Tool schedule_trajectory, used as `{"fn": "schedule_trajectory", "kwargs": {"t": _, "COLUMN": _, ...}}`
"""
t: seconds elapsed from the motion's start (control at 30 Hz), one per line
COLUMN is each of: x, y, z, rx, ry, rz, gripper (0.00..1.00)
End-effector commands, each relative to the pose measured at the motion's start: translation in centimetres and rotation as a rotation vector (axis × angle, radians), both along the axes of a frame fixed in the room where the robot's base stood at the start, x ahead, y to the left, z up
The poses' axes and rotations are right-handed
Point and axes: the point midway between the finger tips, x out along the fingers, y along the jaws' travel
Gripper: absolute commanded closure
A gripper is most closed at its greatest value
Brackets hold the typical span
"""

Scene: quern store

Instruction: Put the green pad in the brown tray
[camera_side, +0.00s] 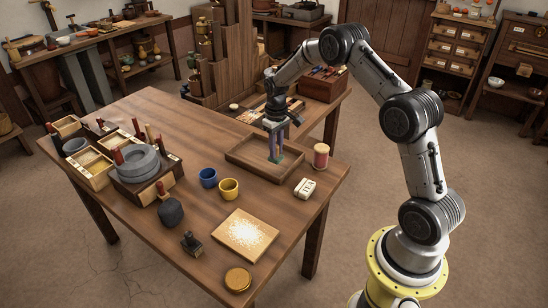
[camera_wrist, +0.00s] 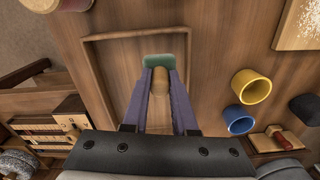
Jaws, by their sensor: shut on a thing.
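My gripper (camera_side: 275,153) points down over the brown tray (camera_side: 250,170) and is shut on the green pad (camera_side: 278,158). In the wrist view, the green pad (camera_wrist: 166,60) shows at the tips of my purple fingers (camera_wrist: 160,78). A tan rounded piece between the fingers seems to be the pad's handle. The brown tray (camera_wrist: 88,75) frames the pad in the wrist view, and its low walls are around the fingertips' position. I cannot tell whether the pad touches the tray's floor. The fingers hide part of the pad.
A quern stone (camera_side: 138,164) and boxes fill the table's left. A board with white grains (camera_side: 245,233) lies in front.

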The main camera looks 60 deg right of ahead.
Motion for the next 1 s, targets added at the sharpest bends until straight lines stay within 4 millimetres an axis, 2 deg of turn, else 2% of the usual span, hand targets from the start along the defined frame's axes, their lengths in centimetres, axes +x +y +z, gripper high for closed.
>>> {"fn": "schedule_trajectory", "kwargs": {"t": 0.27, "x": 1.1, "y": -0.5, "z": -1.5, "rx": 0.000, "ry": 0.000, "rz": 0.000, "gripper": 1.00}}
{"fn": "schedule_trajectory", "kwargs": {"t": 0.5, "x": 1.1, "y": -0.5, "z": -4.3, "rx": 0.000, "ry": -0.001, "rz": 0.000, "gripper": 1.00}}
{"fn": "schedule_trajectory", "kwargs": {"t": 0.87, "x": 1.1, "y": -0.5, "z": -4.7, "rx": 0.000, "ry": -0.001, "rz": 0.000, "gripper": 1.00}}
{"fn": "schedule_trajectory", "kwargs": {"t": 0.9, "x": 1.1, "y": -0.5, "z": -4.7, "rx": 0.000, "ry": -0.002, "rz": 0.000, "gripper": 0.71}}
{"fn": "schedule_trajectory", "kwargs": {"t": 1.0, "x": 1.1, "y": -0.5, "z": -4.7, "rx": 0.000, "ry": -0.001, "rz": 0.000, "gripper": 0.53}}
